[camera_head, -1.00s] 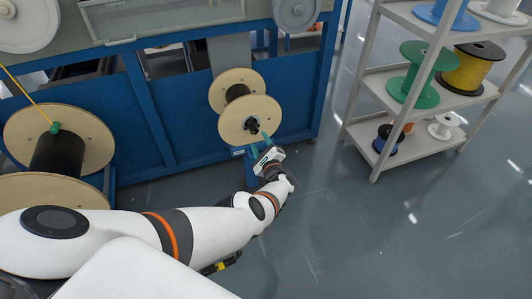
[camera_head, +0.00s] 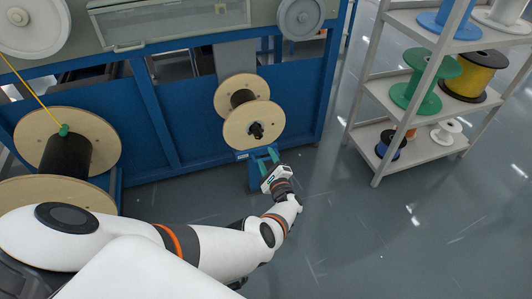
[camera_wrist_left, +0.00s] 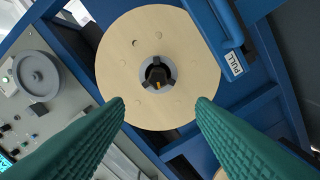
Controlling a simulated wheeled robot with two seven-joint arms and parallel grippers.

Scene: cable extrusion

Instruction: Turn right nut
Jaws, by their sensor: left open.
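The right nut (camera_head: 256,130) is a small black knob at the centre of the front wooden flange of the right spool (camera_head: 268,112), mounted on the blue machine. In the left wrist view the nut (camera_wrist_left: 157,73) is black with several lobes and sits on a grey hub in the middle of the round wooden flange (camera_wrist_left: 120,50). My left gripper (camera_head: 263,160) is below the nut and apart from it. Its two green fingers are spread wide and empty, and they also show in the left wrist view (camera_wrist_left: 160,103). My right gripper is not in view.
A larger spool with black cable (camera_head: 66,157) stands at the left, with a yellow cable (camera_head: 30,92) leading up from it. A shelf rack (camera_head: 425,150) with coloured spools stands at the right. The blue machine frame (camera_head: 185,140) is behind the spools. The floor (camera_head: 370,235) at the right front is clear.

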